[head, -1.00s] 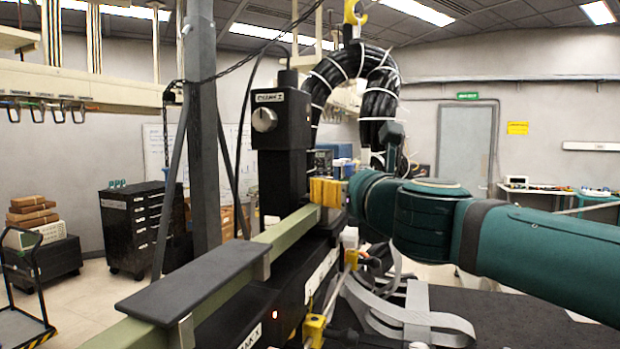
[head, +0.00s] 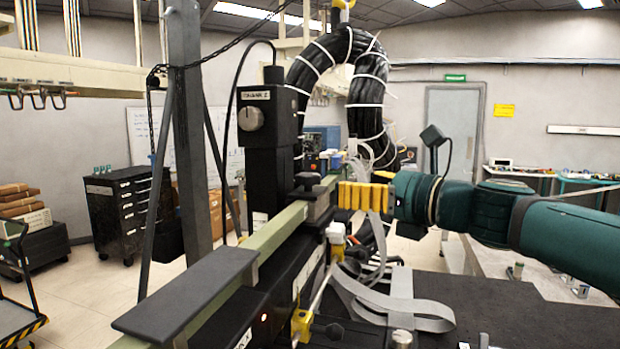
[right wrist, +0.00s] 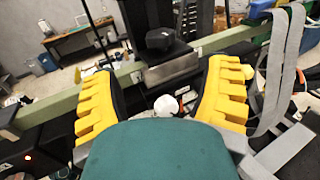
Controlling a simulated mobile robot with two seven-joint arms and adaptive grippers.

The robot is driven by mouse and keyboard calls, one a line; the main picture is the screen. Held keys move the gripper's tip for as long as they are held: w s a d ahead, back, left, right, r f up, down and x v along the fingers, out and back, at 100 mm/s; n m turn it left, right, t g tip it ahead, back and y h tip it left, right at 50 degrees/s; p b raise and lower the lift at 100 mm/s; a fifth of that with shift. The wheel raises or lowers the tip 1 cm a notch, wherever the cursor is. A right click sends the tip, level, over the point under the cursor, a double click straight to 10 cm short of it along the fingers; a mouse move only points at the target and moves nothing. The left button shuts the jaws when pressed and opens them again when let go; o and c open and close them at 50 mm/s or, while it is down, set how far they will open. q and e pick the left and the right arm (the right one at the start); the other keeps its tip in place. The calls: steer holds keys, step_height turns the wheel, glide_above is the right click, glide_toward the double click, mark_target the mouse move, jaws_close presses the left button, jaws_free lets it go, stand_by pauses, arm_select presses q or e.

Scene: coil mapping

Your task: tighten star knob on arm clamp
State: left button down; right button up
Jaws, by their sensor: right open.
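A black knob (head: 307,180) sits on top of a grey clamp block (head: 318,203) on the long green beam (head: 272,238). In the right wrist view the knob (right wrist: 160,40) stands above the metal clamp block (right wrist: 172,68), beyond my fingers. My right gripper (head: 345,195) has yellow ribbed fingers and is just right of the clamp, apart from the knob. In the right wrist view the gripper (right wrist: 162,76) is spread wide with nothing between its fingertips. The knob's lobes are too small to make out. My left gripper is out of view.
A black column with a silver dial (head: 250,118) rises behind the beam. Grey straps (head: 405,310) lie on the dark table (head: 490,325) below my right arm. A thick black cable bundle (head: 365,95) arches behind. A white-capped part (head: 336,232) stands below the clamp.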

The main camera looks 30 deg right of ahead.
mark_target(317, 179)
steer(key=x, duration=1)
steer(key=shift+w, duration=0.1)
steer(key=c, duration=1.1)
steer(key=shift+c, duration=0.4)
